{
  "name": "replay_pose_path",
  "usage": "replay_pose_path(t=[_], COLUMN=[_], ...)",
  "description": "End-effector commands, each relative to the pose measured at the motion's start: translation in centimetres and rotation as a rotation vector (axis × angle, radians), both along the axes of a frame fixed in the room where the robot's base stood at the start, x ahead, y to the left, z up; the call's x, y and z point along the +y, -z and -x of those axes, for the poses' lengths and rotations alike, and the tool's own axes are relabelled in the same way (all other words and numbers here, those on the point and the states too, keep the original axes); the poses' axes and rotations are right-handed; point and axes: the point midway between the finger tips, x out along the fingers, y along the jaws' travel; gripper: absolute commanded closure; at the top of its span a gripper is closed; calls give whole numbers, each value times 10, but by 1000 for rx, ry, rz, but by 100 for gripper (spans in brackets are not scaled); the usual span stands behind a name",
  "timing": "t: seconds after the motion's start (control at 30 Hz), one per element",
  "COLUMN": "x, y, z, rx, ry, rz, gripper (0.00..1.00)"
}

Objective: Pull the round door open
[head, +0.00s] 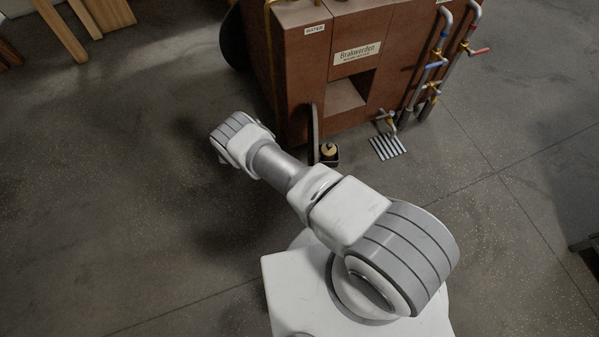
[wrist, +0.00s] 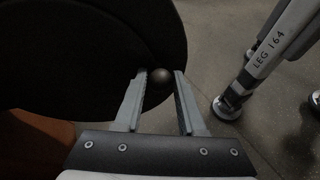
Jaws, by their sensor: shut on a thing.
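The round door (wrist: 90,50) is a large dark disc filling the upper left of the wrist view. A small round knob (wrist: 161,74) is at its right edge. My gripper (wrist: 162,80) has its two fingers on either side of the knob and is shut on it. In the head view the dark door (head: 233,42) shows at the left side of the brown press (head: 290,75), partly hidden behind it. My gripper is hidden in the head view behind my arm's end. I cannot tell how far the door stands from the press.
A metal leg marked LEG 164 (wrist: 268,50) stands right of the fingers in the wrist view. Pipes with valves (head: 437,65) run down the press's right side. A floor grate (head: 387,147) lies in front. Wooden legs (head: 62,30) stand at upper left. The left floor is clear.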

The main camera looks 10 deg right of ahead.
Motion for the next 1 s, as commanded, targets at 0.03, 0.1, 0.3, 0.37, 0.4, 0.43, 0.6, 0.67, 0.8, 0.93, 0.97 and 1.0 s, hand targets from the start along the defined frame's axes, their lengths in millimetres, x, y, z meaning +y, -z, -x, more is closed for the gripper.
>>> replay_pose_path(t=[0.03,0.1,0.3,0.37,0.4,0.43,0.6,0.67,0.8,0.93,0.97,1.0], x=[0,0,0,0,0,0,1,5,23,47,51,58], y=[-1,-1,-1,0,0,0,-1,-2,-10,-19,-21,-24], z=[-5,-5,-3,-2,-2,-2,-1,-2,-8,-16,-18,-20], rx=[-10,-10,-6,-4,-4,-3,-2,-2,-4,-5,-5,-5], ry=[-8,-8,-5,-4,-3,-4,-2,-3,-3,-5,-3,-5], rz=[-2,-2,-1,-1,0,0,0,0,-1,-2,-1,-2], gripper=[100,100,31,31,31,31,31,31,31,31,31,31])
